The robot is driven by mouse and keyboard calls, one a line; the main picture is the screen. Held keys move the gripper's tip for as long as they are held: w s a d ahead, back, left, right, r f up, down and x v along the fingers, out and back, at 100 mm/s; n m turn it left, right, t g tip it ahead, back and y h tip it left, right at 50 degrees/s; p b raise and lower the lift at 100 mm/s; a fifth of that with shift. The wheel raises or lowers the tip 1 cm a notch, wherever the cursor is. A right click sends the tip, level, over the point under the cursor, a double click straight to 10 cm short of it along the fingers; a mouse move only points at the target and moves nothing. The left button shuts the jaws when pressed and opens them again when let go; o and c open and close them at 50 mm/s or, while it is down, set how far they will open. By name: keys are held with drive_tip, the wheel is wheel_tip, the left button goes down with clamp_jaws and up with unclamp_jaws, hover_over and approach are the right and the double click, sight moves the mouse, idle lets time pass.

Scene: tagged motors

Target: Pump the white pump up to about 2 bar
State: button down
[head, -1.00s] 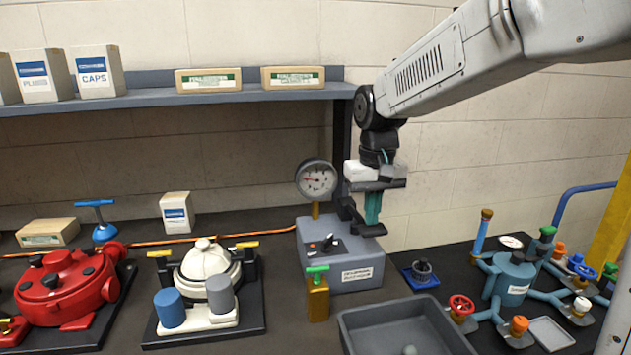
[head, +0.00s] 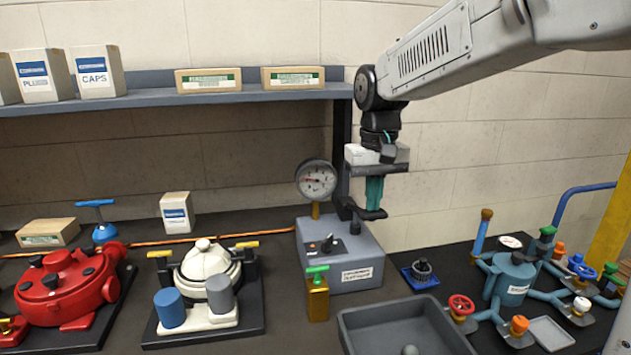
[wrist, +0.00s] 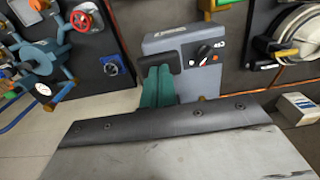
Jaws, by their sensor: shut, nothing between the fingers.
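The white pump (head: 203,262), with a blue and a grey cylinder in front, stands on a black plate left of centre. The wrist view shows part of it at upper right (wrist: 297,30). The round gauge (head: 317,180) stands on the grey station (head: 345,252); its needle points left, its figures too small to read. My gripper (head: 373,207) is above the station's right side, its teal fingers shut and empty. A dark lever-like bar (head: 352,209) lies at the fingertips and seems to reach toward the station. I cannot tell whether they touch. The wrist view shows my fingers (wrist: 158,72) before the station.
A red pump (head: 62,285) stands at far left. A brass valve with a green handle (head: 317,290) stands before the station. A grey tray (head: 405,325) lies in front. A teal manifold with coloured valves (head: 515,278) stands at right. A shelf (head: 160,97) runs above.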

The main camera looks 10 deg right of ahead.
sight(372, 217)
drive_tip(key=shift+f, duration=2.3)
drive_tip(key=shift+r, duration=2.35)
drive_tip(key=shift+f, duration=0.1)
drive_tip(key=shift+r, duration=2.6)
